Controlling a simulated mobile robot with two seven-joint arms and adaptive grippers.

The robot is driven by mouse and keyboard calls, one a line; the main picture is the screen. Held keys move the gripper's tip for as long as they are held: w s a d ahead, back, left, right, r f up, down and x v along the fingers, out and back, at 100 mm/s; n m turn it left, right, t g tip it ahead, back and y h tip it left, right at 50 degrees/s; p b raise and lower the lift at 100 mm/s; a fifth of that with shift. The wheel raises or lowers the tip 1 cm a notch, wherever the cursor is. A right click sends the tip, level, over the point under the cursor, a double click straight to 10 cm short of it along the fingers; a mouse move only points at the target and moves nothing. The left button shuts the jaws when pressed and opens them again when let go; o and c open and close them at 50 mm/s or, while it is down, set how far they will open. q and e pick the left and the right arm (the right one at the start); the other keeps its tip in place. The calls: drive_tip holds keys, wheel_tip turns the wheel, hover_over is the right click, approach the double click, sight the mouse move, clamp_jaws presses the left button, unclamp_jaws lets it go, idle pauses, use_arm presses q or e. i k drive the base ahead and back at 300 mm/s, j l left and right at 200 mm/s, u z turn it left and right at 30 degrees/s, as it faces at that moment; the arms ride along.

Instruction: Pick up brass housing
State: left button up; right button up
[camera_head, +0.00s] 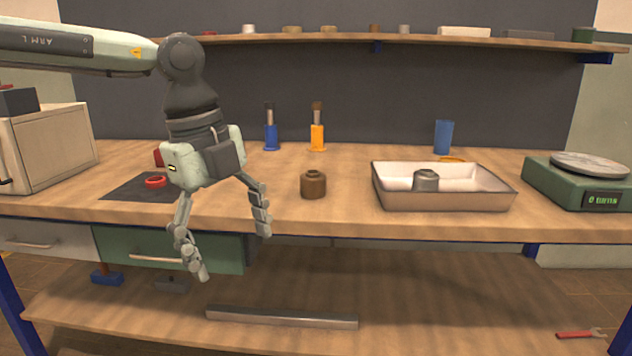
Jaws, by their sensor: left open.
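A small brown, brass-like cylindrical part (313,185), which looks like the brass housing, stands upright on the workbench near its front edge, left of the tray. My left gripper (230,253) hangs from the arm that comes in from the left. Its fingers are spread, point down and hold nothing. It is to the left of the brown part and apart from it, in front of the bench edge. My right gripper is not in view.
A tray (445,200) holding a grey metal part (426,180) stands right of the brown part. A green scale (575,184) is at far right. A dark mat (125,188) with a red ring (155,182) lies behind my gripper. Bench around the brown part is clear.

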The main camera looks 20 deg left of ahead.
sight(312, 182)
drive_tip(key=i, duration=1.4)
